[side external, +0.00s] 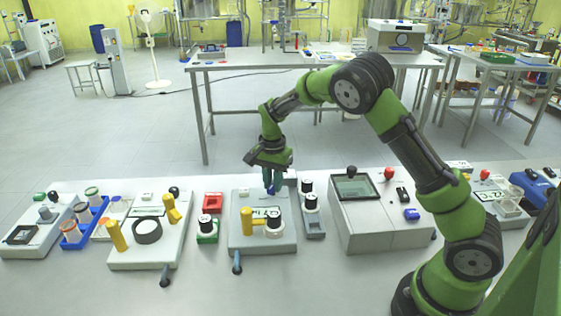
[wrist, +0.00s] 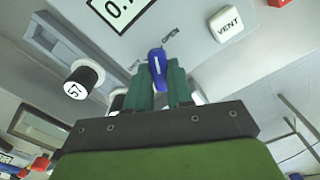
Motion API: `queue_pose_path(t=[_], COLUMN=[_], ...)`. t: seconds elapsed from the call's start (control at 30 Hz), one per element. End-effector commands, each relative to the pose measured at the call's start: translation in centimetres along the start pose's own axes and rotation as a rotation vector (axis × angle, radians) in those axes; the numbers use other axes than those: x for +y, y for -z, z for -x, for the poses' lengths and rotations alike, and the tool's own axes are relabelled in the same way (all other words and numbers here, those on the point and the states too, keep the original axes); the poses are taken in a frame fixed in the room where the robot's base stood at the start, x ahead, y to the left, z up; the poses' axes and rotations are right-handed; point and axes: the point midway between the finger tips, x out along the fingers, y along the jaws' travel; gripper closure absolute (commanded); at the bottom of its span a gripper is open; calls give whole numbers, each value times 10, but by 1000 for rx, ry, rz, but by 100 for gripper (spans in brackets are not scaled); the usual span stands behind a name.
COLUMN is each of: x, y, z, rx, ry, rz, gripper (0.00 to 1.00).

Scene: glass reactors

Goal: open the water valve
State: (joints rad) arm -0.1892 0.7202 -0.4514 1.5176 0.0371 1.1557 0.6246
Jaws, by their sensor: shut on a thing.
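The water valve is a small blue handle with a white line (wrist: 157,70), set on the sloped face of a light grey unit (side external: 235,238). A label reading OPEN is printed on the panel just beyond the handle in the wrist view. My gripper (wrist: 159,84) has its two green fingers shut on the blue handle, one on each side. In the side external view my gripper (side external: 274,183) points down at the back of the unit, and only a little blue (side external: 271,190) shows below the fingers.
A white VENT button (wrist: 228,23) sits right of the handle. A black-capped vial marked 57 (wrist: 84,78) stands to the left. Other units stand close on both sides.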

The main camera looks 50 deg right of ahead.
Motion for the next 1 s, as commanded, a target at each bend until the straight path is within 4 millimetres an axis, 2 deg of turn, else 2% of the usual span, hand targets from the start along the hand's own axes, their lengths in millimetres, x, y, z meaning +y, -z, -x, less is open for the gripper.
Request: queue_pose_path(t=[0.4, 1.0], x=[0, 0], y=[0, 0], z=[1, 1], rx=[1, -1], ry=[1, 1], rz=[-236, -290], gripper=[100, 100])
